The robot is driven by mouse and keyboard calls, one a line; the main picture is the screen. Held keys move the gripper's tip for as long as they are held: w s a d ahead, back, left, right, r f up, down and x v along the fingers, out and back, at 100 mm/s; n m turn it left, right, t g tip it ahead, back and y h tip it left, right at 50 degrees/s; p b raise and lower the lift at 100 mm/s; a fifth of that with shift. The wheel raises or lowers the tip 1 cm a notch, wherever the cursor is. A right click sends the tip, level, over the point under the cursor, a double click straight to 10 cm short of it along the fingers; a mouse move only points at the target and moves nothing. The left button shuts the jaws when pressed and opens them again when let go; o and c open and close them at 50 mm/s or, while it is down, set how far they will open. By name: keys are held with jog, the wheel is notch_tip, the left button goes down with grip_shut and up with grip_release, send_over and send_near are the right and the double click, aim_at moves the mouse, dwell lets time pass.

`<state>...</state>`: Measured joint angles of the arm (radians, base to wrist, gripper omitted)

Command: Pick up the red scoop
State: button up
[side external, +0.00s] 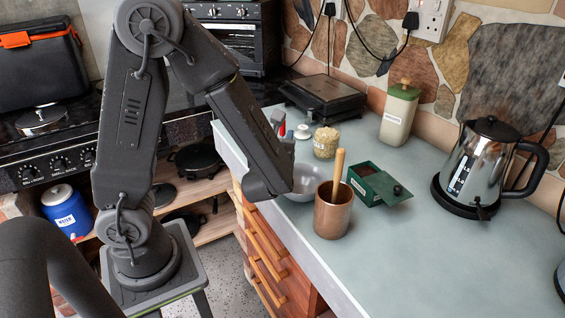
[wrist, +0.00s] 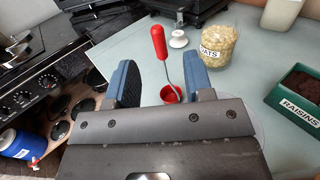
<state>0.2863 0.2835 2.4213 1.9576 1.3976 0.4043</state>
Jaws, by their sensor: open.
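The red scoop shows in the wrist view, with a red handle (wrist: 158,41), a thin metal shaft and a small red cup (wrist: 170,94). The handle points away from me and the cup lies nearer. My gripper (wrist: 158,64) is open, with its two blue fingers apart on either side of the scoop's lower part. No contact with the scoop is visible. In the side view a small red part of the scoop (side external: 282,129) shows just behind my arm. My fingertips are hidden there by the arm.
A metal bowl (side external: 303,184) and a copper pot (side external: 332,212) with a wooden handle stand near my wrist. An oats jar (wrist: 216,45), a white knob (wrist: 179,39) and a green raisins box (wrist: 302,96) are nearby. The kettle (side external: 484,165) stands right, beyond clear counter (side external: 420,260).

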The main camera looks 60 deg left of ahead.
jog(key=x, duration=0.9)
jog(key=shift+a+f, duration=0.2)
jog(key=shift+f, duration=0.15)
grip_shut()
